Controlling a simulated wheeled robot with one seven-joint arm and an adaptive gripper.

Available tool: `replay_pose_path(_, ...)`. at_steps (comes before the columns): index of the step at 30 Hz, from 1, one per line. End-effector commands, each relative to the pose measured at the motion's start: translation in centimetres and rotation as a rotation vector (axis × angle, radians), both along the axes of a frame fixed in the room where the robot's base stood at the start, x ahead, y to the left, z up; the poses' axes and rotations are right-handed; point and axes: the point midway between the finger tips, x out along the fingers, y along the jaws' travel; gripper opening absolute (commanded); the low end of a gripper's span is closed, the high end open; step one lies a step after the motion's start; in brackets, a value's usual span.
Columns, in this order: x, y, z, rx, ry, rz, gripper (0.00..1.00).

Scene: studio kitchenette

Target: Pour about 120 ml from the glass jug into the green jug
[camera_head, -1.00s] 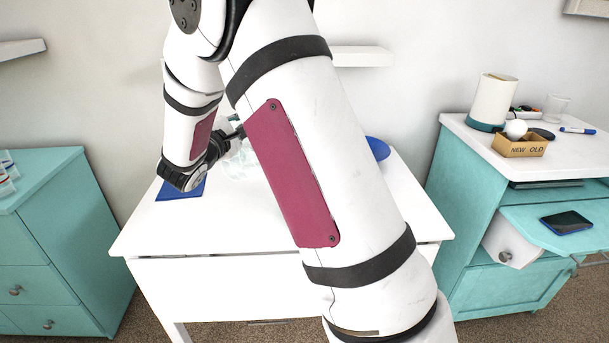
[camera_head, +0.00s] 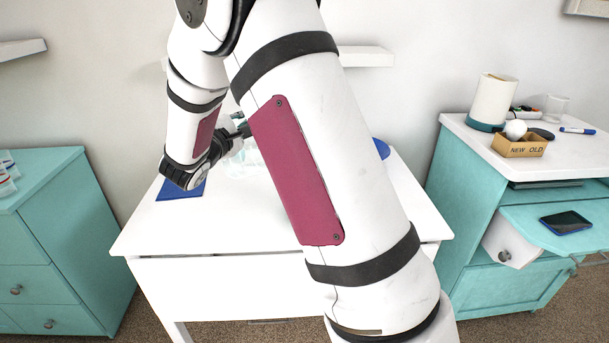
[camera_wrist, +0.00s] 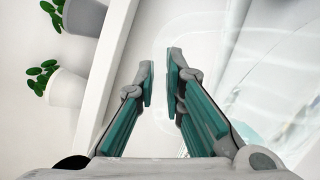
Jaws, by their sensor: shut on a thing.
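The clear glass jug (camera_wrist: 275,85) fills the right of the wrist view, very faint. Its see-through, rounded handle outline reaches between the fingertips of my gripper (camera_wrist: 159,82). My gripper is shut on the glass jug, with a narrow gap between its teal pads. In the head view the glass jug (camera_head: 242,165) shows only partly, beside my gripper (camera_head: 240,125) above the white table; my arm covers the rest. I cannot tell its tilt or its liquid level. The green jug is not visible in either view; my arm hides part of the table.
A blue mat (camera_head: 182,190) lies at the left of the white table (camera_head: 200,235). The table's front left is clear. Potted plants (camera_wrist: 66,88) stand by a white shelf edge (camera_wrist: 108,60). Teal cabinets flank the table.

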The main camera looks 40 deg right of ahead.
Motion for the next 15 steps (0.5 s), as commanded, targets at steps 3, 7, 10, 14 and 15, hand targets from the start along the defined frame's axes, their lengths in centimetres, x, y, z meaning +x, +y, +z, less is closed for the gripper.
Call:
replay_pose_path(3,-0.12,-0.1,0.47,0.004,-0.016,0.0,0.0)
replay_pose_path(7,-0.24,-0.19,0.63,0.01,-0.027,0.0,0.0)
replay_pose_path(10,-0.33,-0.25,0.74,0.016,-0.035,0.0,0.0)
replay_pose_path(14,-0.45,-0.32,0.88,0.023,-0.046,0.0,0.0)
replay_pose_path(15,-0.47,-0.35,0.92,0.024,-0.048,0.0,0.0)
